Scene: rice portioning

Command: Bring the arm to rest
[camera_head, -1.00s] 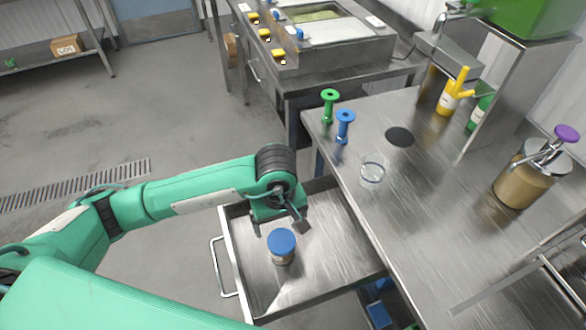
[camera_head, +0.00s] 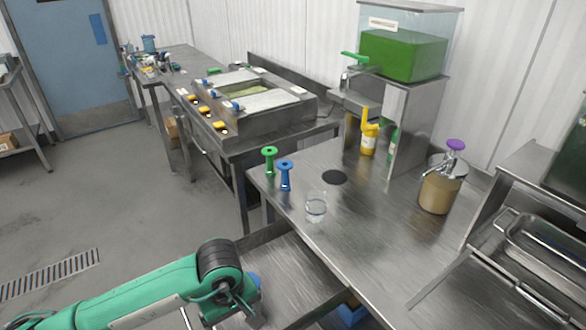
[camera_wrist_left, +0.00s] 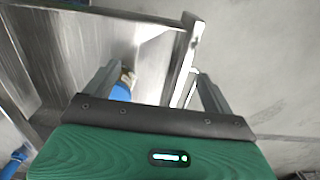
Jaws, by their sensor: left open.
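My left arm reaches in from the lower left in the head view. Its wrist is over the open drawer (camera_head: 290,270), and its fingers are hard to see there. In the left wrist view my left gripper (camera_wrist_left: 155,82) is open, with two spread grey fingers and nothing held between them. A blue-lidded jar (camera_wrist_left: 122,91) shows just beyond the left finger, inside the drawer (camera_wrist_left: 70,50). In the head view only part of its blue lid (camera_head: 254,279) shows behind my wrist. My right gripper is not in view.
The steel counter holds a green spool-shaped piece (camera_head: 269,161), a blue one (camera_head: 286,176), a clear glass (camera_head: 316,207), a yellow bottle (camera_head: 369,135) and a purple-topped pump jar (camera_head: 440,187). A green-filled dispenser (camera_head: 402,56) stands behind. Floor at left is open.

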